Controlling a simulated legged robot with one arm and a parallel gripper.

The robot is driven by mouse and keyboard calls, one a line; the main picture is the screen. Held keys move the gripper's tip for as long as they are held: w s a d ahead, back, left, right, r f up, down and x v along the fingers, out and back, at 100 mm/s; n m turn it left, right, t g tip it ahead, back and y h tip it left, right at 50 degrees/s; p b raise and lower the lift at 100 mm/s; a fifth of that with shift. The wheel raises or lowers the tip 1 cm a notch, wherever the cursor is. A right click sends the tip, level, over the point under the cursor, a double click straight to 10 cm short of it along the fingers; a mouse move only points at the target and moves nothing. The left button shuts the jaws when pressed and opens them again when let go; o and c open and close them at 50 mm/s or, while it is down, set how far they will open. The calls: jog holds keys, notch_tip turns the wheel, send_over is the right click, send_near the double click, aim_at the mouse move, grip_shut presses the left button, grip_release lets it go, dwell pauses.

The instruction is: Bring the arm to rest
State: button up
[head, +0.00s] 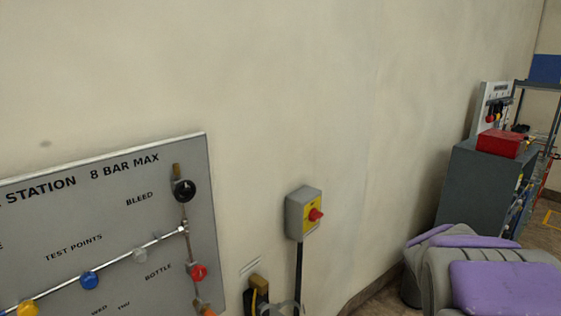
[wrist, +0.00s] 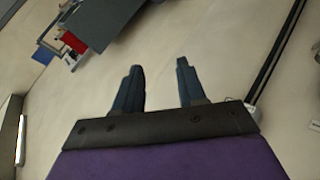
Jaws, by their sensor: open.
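My gripper (wrist: 158,84) shows in the wrist view with its two dark blue fingers apart and nothing between them. Behind the fingers is the plain pale wall. The wrist view is tilted, so the room appears turned. In the head view my arm (head: 505,288), grey with purple covers, is at the lower right. My fingers are not visible in the head view.
A grey panel (head: 100,215) with knobs is on the wall at left. A grey switch box (head: 296,222) with a red knob is right of it. A dark cabinet (head: 478,192) carrying a red box (head: 501,143) stands at far right. Bare wall lies between.

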jog(key=s+a+f+m+g+y, duration=0.1)
jog(key=s+a, duration=0.5)
jog(key=s, duration=0.6)
jog(key=s+a+f+m+g+y, duration=0.2)
jog(key=s+a+f+g, duration=0.3)
jog(key=s, duration=0.8)
jog(key=s+a+f+m+g+y, duration=0.1)
jog(key=s+a+f+g, duration=0.3)
jog(key=s+a, duration=0.5)
jog(key=s+y, duration=0.1)
jog(key=s, duration=0.2)
jog(key=shift+s+a+m+g+y, duration=0.25)
jog(key=shift+s+m+g+y, duration=0.05)
jog(key=shift+s+m, duration=0.1)
